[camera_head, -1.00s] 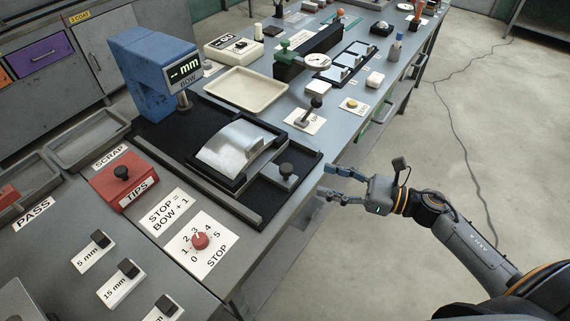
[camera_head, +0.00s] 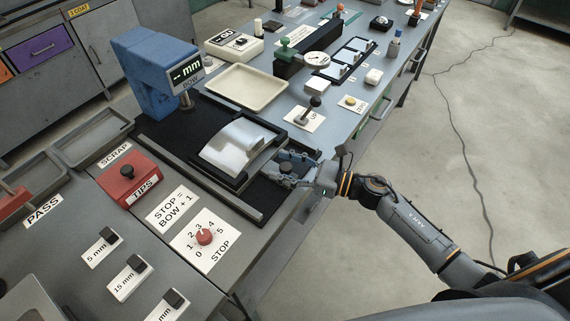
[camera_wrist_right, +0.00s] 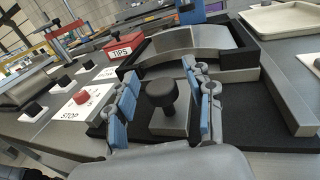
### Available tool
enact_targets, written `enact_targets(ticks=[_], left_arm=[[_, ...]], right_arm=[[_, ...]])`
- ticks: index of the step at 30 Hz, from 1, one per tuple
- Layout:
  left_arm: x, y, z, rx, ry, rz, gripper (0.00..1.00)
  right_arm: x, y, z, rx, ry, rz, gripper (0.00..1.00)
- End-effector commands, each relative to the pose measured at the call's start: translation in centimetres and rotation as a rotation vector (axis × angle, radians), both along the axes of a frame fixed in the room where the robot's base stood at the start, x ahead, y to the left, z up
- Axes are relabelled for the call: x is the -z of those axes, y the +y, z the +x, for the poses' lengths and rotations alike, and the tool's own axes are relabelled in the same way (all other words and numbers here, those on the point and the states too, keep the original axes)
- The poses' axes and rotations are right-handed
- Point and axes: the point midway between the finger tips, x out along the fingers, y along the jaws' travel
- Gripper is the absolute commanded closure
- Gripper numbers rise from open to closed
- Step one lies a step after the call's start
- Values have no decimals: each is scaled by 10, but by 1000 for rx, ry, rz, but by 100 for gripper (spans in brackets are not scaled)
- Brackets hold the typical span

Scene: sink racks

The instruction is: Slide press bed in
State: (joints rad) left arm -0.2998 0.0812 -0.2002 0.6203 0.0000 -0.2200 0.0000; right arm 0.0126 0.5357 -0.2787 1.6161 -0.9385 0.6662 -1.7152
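The press bed (camera_head: 234,148) is a dark sliding carriage with a curved shiny metal piece on it, lying on a black base in front of the blue press (camera_head: 153,72). Its black knob (camera_wrist_right: 161,94) stands on a grey block at the near end. My right gripper (camera_head: 290,172) is at the bed's near end. In the right wrist view its blue-padded fingers (camera_wrist_right: 164,102) stand open on either side of the knob, with gaps between pads and knob. My left gripper is in neither view.
A red TIPS box (camera_head: 130,178) and a red STOP dial (camera_head: 204,237) lie left of the bed. A cream tray (camera_head: 247,88) and a lever on an UP plate (camera_head: 306,117) stand beyond it. The floor right of the bench is open.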

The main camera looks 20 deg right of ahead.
Motion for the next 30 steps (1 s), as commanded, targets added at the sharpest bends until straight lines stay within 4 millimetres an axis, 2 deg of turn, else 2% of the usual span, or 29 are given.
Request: enact_targets(ticks=[1, 7, 15, 20, 26, 30], left_arm=[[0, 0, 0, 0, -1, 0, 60], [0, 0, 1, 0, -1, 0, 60], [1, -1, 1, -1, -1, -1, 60], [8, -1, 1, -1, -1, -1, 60], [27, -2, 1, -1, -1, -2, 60], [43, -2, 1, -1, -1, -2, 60]], right_arm=[[0, 0, 0, 0, 0, 0, 59], [0, 0, 0, 0, 0, 0, 99], [0, 1, 1, 0, -1, 1, 100], [1, 8, 11, 1, -3, 2, 100], [2, 31, 41, 1, -7, 2, 100], [2, 51, 69, 3, -8, 3, 100]])
